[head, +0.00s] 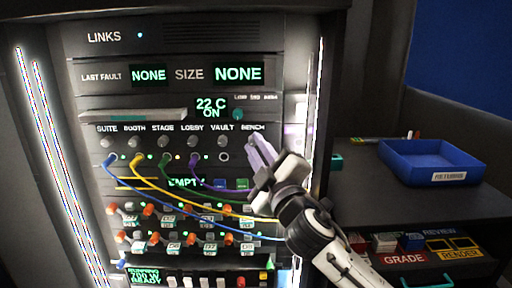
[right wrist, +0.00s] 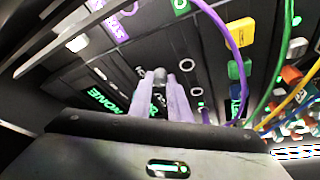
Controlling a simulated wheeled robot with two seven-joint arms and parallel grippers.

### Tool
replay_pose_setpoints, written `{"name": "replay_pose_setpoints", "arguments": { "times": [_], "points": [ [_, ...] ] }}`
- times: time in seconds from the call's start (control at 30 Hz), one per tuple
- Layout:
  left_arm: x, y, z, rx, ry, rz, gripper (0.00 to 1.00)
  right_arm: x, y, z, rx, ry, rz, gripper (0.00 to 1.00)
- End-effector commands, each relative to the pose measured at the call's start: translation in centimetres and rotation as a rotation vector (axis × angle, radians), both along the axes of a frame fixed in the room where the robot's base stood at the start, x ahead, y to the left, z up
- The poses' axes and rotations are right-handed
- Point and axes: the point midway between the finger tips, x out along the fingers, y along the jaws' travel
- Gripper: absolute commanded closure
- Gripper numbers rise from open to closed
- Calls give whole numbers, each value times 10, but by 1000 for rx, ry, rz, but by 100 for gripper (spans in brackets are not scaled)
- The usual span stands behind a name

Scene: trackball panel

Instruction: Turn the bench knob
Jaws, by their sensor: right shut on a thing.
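A row of small grey knobs runs under the labels SUITE to BENCH on the rack panel. The bench knob (right wrist: 160,77) shows in the right wrist view between the tips of two pale fingers. My right gripper (head: 260,148) reaches up to the panel just below the BENCH label in the head view, and its fingers mostly hide the knob there. It is shut on the bench knob, and the fingers also show in the right wrist view (right wrist: 165,92). How far the knob is turned cannot be told. My left gripper is not in view.
Blue, yellow, green and purple cables (head: 218,188) hang across the panel below the knobs. Rows of orange and white toggles (head: 148,210) sit lower. A blue tray (head: 430,160) stands on the dark side bench at right. A shelf-like ledge (head: 130,115) juts out above the knob row.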

Motion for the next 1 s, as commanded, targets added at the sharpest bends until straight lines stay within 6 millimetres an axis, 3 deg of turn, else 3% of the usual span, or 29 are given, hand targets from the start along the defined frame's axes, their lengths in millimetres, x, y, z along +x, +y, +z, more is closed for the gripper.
{"name": "replay_pose_setpoints", "arguments": {
  "times": [0.6, 1.0],
  "points": [
    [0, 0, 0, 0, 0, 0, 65, 0, -3, 6, -574, -1, -3, 100],
    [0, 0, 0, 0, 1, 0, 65, 0, -2, 8, -799, 0, -2, 100]
  ]
}}
